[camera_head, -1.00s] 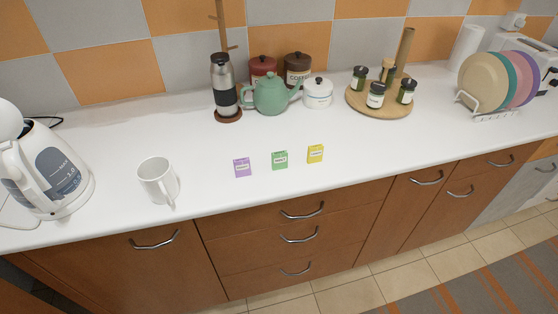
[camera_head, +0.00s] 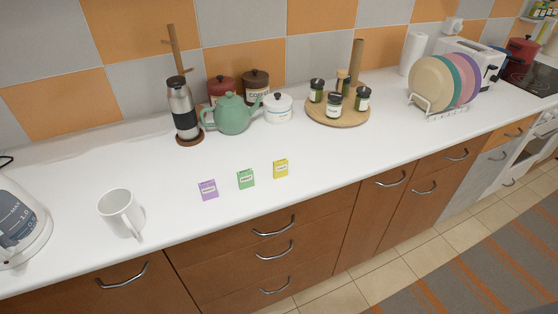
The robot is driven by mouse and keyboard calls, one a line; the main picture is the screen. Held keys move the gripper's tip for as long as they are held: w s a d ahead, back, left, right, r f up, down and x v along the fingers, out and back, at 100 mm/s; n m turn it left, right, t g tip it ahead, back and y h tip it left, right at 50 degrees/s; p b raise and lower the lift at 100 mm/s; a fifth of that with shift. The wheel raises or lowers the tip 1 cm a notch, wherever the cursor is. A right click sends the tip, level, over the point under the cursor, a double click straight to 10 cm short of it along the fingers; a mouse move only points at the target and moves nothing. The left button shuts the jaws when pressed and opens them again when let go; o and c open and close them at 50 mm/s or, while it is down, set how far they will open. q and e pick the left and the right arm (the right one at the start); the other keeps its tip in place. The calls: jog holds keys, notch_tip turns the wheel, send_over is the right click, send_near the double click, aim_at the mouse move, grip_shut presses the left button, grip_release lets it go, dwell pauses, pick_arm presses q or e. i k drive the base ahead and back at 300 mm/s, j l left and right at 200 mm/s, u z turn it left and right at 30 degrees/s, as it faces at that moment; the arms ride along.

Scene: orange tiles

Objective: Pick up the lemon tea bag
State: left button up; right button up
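The green packet (camera_head: 246,179) is in the middle and the purple packet (camera_head: 208,189) is at the left. They are apart from one another and nothing covers them. Neither of my grippers is in view.
A white mug (camera_head: 121,214) stands left of the packets, with a kettle (camera_head: 18,225) at the left edge. Behind are a French press (camera_head: 184,111), a green teapot (camera_head: 232,115), a white pot (camera_head: 278,108) and a wooden spice tray (camera_head: 338,119). The counter (camera_head: 330,150) right of the packets is clear.

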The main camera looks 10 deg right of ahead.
aim_at(280, 166)
jog(key=k+z, duration=0.15)
jog(key=z, duration=0.25)
jog(key=k+z, duration=0.2)
jog(key=z, duration=0.15)
jog(key=k+z, duration=0.15)
jog(key=z, duration=0.25)
